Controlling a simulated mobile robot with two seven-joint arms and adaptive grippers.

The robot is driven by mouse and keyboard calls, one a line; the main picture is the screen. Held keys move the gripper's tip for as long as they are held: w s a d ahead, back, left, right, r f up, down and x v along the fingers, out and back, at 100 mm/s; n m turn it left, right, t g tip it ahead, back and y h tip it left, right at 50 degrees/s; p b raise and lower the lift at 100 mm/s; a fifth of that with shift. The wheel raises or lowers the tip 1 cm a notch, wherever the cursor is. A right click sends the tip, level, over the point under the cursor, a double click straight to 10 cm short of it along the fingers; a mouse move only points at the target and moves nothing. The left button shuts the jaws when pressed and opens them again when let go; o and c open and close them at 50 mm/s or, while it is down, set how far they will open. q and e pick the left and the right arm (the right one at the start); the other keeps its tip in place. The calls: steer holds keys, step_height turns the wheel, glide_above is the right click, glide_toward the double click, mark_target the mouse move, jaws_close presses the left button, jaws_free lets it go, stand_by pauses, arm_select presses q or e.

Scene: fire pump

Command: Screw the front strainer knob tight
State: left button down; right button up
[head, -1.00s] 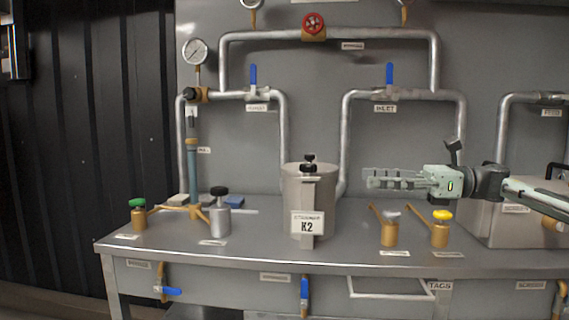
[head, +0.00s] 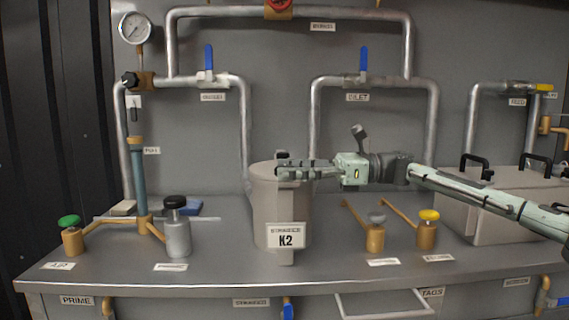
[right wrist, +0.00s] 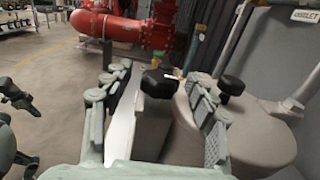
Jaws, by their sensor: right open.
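The strainer (head: 266,212) is a grey canister on the bench, with a flat bar down its front and a K2 tag. Its front knob (right wrist: 152,83) is black and sits between the fingers in the right wrist view, with gaps to them. The rear black knob (right wrist: 231,85) is beyond the right-hand finger; in the head view its top shows above the gripper. My right gripper (head: 282,172) is open at the strainer's top, pointing left. It hides the front knob in the head view. It also shows in the right wrist view (right wrist: 158,90).
A brown valve with a grey knob (head: 375,236) and one with a yellow knob (head: 426,232) stand right of the strainer. Pipes with blue levers (head: 363,62) run behind. A metal box (head: 470,215) is at right.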

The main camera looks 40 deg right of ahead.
steer(key=shift+w+a, duration=0.35)
steer(key=shift+a, duration=0.15)
arm_select(q)
steer(key=shift+w+f, duration=0.1)
steer(key=shift+f, duration=0.3)
arm_select(e)
steer(key=c, duration=1.2)
arm_select(q)
steer(key=shift+f, duration=0.1)
